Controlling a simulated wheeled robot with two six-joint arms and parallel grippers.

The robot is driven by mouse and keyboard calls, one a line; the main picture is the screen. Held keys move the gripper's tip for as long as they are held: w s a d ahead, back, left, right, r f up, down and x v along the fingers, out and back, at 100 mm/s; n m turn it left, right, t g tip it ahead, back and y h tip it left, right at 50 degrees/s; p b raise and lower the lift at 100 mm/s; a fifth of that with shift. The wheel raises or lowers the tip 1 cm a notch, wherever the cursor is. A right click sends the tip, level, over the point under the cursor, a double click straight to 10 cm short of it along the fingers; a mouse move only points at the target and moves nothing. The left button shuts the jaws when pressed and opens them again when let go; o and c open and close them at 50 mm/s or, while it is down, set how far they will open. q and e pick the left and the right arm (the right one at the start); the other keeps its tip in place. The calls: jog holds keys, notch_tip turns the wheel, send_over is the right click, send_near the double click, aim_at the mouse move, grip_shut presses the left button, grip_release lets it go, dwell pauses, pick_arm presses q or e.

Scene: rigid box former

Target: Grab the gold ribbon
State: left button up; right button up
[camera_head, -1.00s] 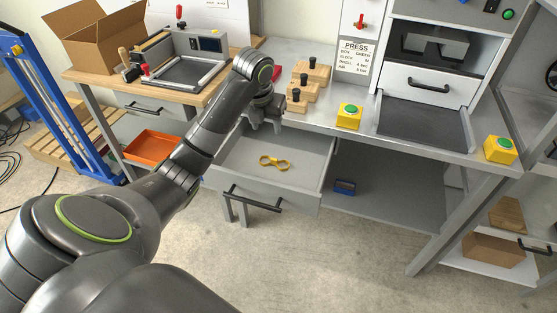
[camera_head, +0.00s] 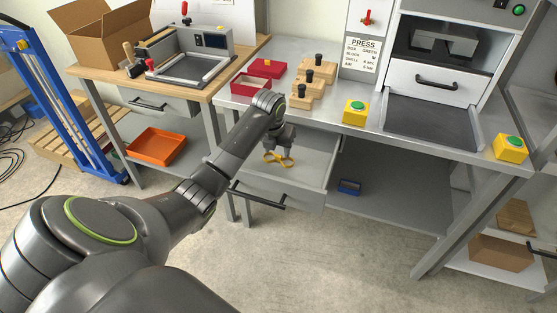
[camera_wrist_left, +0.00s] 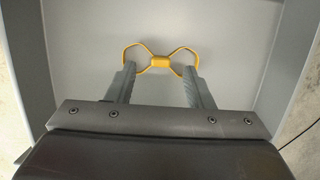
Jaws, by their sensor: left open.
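The gold ribbon (camera_head: 277,159) is a flat, bow-shaped loop lying in the open grey drawer (camera_head: 308,178) under the bench. In the left wrist view the ribbon (camera_wrist_left: 160,61) lies across the picture, with a knot in the middle and a loop on each side. My left gripper (camera_head: 284,150) reaches down into the drawer, right by the ribbon. In the left wrist view its two fingers (camera_wrist_left: 158,82) are apart with nothing between them, and their tips reach the ribbon's two loops from the near side. I cannot tell whether they touch it. My right gripper is not in view.
The drawer's walls surround the gripper, with a black handle (camera_head: 257,195) in front. On the bench above are red boxes (camera_head: 250,86), wooden blocks with black knobs (camera_head: 304,96) and a yellow button box (camera_head: 355,111). A blue bin (camera_head: 349,187) sits on the lower shelf.

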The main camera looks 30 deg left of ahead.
aim_at(278, 156)
pick_arm(q)
jog(key=shift+x, duration=1.5)
jog(key=shift+c, duration=0.2)
grip_shut()
